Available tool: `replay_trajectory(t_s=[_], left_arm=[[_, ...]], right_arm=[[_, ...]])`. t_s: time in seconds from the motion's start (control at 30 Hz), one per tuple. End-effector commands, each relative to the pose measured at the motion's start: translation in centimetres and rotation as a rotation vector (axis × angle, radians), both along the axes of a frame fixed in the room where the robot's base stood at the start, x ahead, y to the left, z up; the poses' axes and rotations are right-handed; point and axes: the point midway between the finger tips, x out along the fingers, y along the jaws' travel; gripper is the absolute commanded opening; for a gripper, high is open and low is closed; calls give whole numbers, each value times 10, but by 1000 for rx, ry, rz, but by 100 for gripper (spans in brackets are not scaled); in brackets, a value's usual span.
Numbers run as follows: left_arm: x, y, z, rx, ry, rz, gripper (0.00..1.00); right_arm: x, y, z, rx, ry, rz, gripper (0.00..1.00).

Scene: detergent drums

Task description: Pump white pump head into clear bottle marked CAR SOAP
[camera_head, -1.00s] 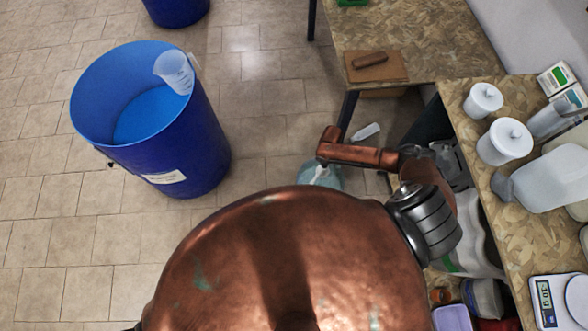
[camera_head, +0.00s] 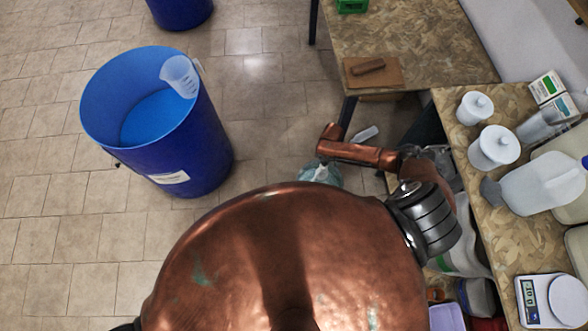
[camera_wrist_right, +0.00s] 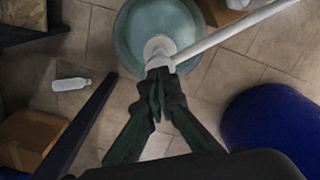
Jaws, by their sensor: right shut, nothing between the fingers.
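The white pump head (camera_wrist_right: 160,48) sits on top of a round blue-green container (camera_wrist_right: 132,30) on the floor in the right wrist view. Its long white spout runs to the upper right. My right gripper (camera_wrist_right: 157,82) is shut and empty, its tips right at the pump head; I cannot tell whether they touch. In the head view, my copper right arm partly covers the container (camera_head: 318,166). A small pale bottle lies on the floor in the head view (camera_head: 365,133) and the right wrist view (camera_wrist_right: 71,84); no CAR SOAP marking is readable. My left gripper is out of view.
A large blue drum (camera_head: 157,135) with a measuring jug (camera_head: 180,76) at its rim stands at left. A patterned table (camera_head: 440,35) is at the back. Another table (camera_head: 470,205) at right holds white tubs, jugs and a scale (camera_head: 535,303). Tiled floor lies open between.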

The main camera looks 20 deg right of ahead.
Motion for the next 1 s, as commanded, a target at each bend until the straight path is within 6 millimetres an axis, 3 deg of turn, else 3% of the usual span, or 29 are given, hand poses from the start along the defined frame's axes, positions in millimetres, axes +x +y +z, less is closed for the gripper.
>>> replay_trajectory(t_s=[0.37,1.0], left_arm=[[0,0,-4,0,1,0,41],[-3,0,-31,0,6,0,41]], right_arm=[[0,0,-4,0,-1,0,0],[0,0,-41,1,0,-1,0]])
